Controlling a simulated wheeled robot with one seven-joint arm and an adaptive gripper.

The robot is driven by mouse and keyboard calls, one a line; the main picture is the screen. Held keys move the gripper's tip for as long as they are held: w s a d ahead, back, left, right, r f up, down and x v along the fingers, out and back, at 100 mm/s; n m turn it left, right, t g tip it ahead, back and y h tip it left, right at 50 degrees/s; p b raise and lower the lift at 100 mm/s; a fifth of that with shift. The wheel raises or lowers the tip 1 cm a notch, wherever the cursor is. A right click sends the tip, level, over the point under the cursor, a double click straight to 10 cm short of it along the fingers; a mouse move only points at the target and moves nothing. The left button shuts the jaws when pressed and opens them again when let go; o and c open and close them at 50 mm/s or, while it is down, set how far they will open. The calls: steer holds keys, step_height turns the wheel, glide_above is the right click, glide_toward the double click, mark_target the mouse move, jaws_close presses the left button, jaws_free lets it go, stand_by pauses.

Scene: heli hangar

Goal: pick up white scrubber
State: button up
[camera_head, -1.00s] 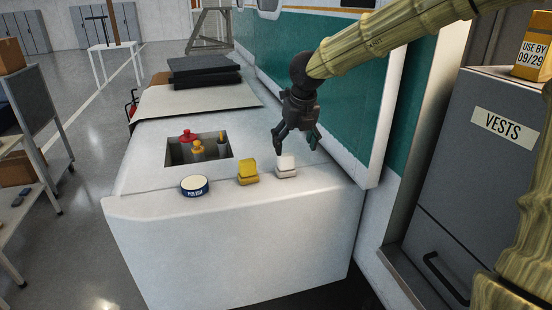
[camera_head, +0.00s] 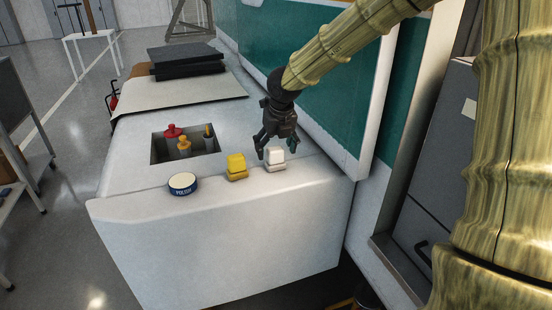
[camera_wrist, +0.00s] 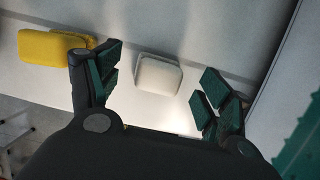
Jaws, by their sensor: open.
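The white scrubber (camera_head: 275,156) sits near the front edge of the pale bench top (camera_head: 133,165), at the right of a row of items. In the wrist view the white scrubber (camera_wrist: 158,74) lies between and beyond my open fingers. My gripper (camera_head: 275,152) is open and empty, just above and behind the scrubber in the head view. In the wrist view my gripper (camera_wrist: 155,88) spreads its two fingers on either side of the scrubber. I cannot tell whether they touch it.
A yellow scrubber (camera_head: 236,166) stands close to the left of the white one, near my left finger in the wrist view (camera_wrist: 45,46). A polish tin (camera_head: 183,183) is further left. Bottles (camera_head: 183,144) stand in a recess behind. A teal wall panel (camera_head: 335,95) is close on the right.

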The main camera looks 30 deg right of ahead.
mark_target(274, 157)
steer(key=shift+p+x, duration=0.95)
steer(key=shift+x, duration=1.4)
steer(key=c, duration=1.1)
